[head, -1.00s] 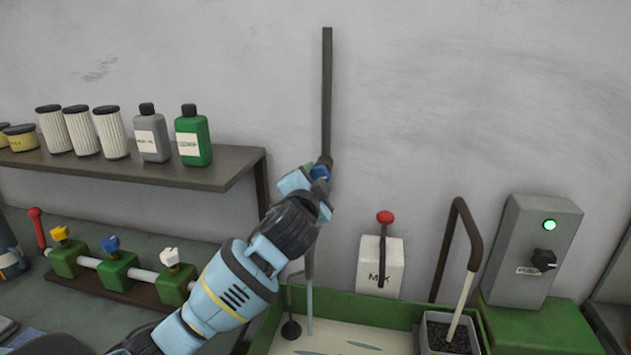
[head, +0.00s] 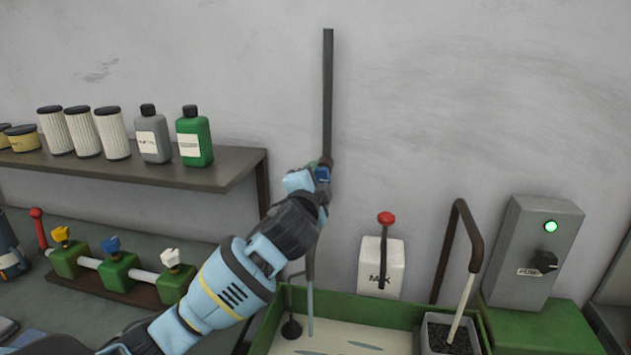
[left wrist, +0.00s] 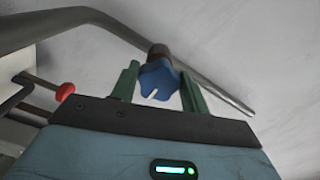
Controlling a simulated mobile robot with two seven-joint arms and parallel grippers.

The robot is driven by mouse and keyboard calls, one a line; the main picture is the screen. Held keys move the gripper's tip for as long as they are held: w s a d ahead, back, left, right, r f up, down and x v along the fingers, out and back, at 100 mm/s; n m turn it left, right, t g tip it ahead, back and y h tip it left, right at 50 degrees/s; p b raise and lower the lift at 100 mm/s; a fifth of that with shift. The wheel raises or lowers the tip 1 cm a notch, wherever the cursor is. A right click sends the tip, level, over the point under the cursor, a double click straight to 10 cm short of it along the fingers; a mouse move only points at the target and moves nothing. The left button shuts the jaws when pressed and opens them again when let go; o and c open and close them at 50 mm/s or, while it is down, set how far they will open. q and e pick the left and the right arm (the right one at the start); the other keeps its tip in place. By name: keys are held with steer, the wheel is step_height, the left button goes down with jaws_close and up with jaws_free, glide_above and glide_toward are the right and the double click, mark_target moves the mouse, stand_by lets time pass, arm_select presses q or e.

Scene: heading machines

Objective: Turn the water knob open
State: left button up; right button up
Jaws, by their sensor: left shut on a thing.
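The water knob (left wrist: 158,80) is blue and star-shaped, with a white mark on its face. It sits on a brown fitting of a dark pipe (head: 327,95) on the wall. My left gripper (left wrist: 160,86) has its two green fingers on either side of the knob and is shut on it. In the head view the knob (head: 322,174) shows only in part beside my left gripper (head: 312,178). A thin pale bluish strip (head: 310,310) hangs below into the green tray; I cannot tell whether it is water. My right gripper is not in view.
A shelf (head: 205,178) with bottles and canisters is at the left. Below it is a manifold with yellow, blue and white taps (head: 118,268). A green-rimmed tray (head: 375,308), a red-topped lever box (head: 380,265) and a grey switch box (head: 530,250) are at the right.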

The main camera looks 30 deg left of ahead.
arm_select(q)
steer(key=o, duration=1)
steer(key=v, duration=0.8)
